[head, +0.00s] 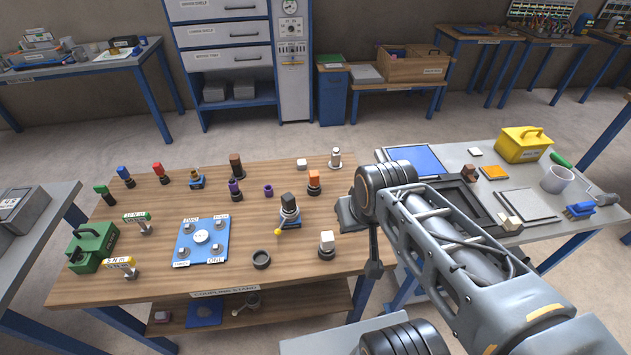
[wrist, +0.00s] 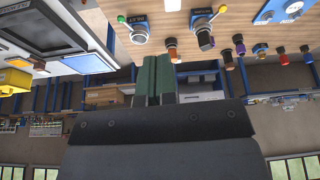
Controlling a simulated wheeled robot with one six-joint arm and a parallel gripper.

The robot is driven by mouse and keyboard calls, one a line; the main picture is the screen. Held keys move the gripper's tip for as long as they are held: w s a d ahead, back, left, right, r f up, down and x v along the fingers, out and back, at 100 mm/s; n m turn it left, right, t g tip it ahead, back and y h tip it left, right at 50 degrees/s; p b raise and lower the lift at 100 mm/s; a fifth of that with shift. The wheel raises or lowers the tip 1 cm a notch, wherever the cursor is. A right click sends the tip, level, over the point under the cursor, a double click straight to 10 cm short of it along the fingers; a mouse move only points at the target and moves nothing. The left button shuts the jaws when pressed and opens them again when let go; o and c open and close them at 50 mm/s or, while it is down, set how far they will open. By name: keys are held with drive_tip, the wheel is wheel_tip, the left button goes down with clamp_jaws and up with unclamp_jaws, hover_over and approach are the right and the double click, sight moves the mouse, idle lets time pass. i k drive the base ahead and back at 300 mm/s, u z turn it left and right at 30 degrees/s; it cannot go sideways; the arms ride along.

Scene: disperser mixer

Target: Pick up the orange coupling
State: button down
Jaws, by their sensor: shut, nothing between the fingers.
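The orange coupling (head: 314,178) stands upright on the wooden bench, its orange top on a dark, wider base. In the head view it is left of my arm, towards the bench's back right. A small reddish-brown piece (wrist: 172,48) in the upside-down wrist view may be it, but I cannot tell for sure. My gripper (wrist: 155,62) shows in the wrist view as two green fingers held together with nothing between them. It is apart from the coupling; its fingertips cannot be made out in the head view.
A white-topped piece (head: 327,243) stands nearer. A blue plate (head: 203,240) lies left. The grey table (head: 450,160) to the right holds trays and a yellow box (head: 524,146).

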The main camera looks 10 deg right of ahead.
sight(314, 175)
drive_tip(key=z, duration=1.6)
drive_tip(key=k, duration=0.95)
drive_tip(key=u, duration=1.75)
drive_tip(key=i, duration=1)
drive_tip(key=z, duration=0.05)
